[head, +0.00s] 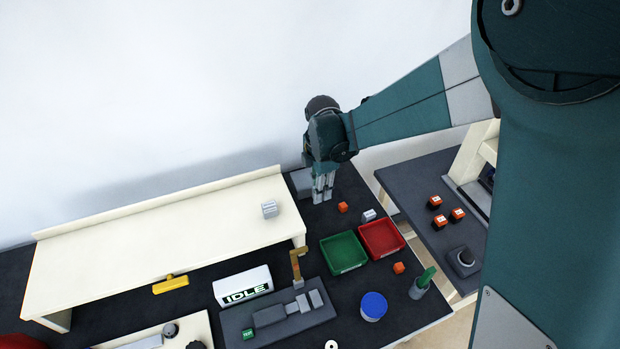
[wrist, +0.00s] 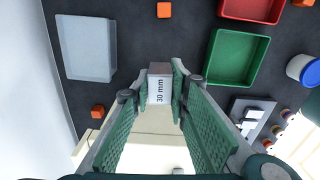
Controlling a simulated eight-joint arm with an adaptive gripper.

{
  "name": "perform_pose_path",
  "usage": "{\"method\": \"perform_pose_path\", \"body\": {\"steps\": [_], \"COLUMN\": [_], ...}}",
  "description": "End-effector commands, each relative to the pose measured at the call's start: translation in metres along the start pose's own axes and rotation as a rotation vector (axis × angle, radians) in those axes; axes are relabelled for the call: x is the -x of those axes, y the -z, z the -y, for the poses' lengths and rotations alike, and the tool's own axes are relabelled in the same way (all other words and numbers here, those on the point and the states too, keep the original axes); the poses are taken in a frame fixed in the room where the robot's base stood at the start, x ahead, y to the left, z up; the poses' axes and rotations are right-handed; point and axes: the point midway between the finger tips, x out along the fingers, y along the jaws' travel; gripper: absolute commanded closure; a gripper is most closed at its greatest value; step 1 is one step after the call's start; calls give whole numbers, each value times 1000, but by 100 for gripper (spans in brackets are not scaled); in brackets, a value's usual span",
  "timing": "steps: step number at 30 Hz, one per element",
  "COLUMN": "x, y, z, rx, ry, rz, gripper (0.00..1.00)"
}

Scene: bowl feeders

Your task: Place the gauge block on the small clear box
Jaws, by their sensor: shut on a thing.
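My gripper (head: 323,198) points down above the dark bench, just past the right end of the cream shelf. In the wrist view its green fingers (wrist: 163,92) are shut on the gauge block (wrist: 160,86), a pale block marked "30 mm". The block is hard to make out in the head view. The small clear box (wrist: 88,48), greyish and see-through, lies on the bench at the upper left of the wrist view, apart from the block. In the head view the box (head: 300,180) is partly hidden behind my gripper.
A green tray (head: 343,253) and a red tray (head: 381,239) stand side by side. The raised cream shelf (head: 160,240) carries a pale block (head: 269,210). A blue-topped tin (head: 373,306) stands nearer.

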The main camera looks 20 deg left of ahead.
Motion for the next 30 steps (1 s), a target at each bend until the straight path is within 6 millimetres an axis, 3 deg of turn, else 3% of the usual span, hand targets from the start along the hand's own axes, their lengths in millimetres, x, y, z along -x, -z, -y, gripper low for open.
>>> {"method": "perform_pose_path", "body": {"steps": [9,15,21,30], "x": [35,49,56,57], "y": [-13,-20,-24,-25], "z": [-75,-114,-135,-140], "rx": [-34,-54,-65,-67], "ry": [0,0,0,0], "rz": [0,0,0,0], "gripper": [96,96,96,96]}}
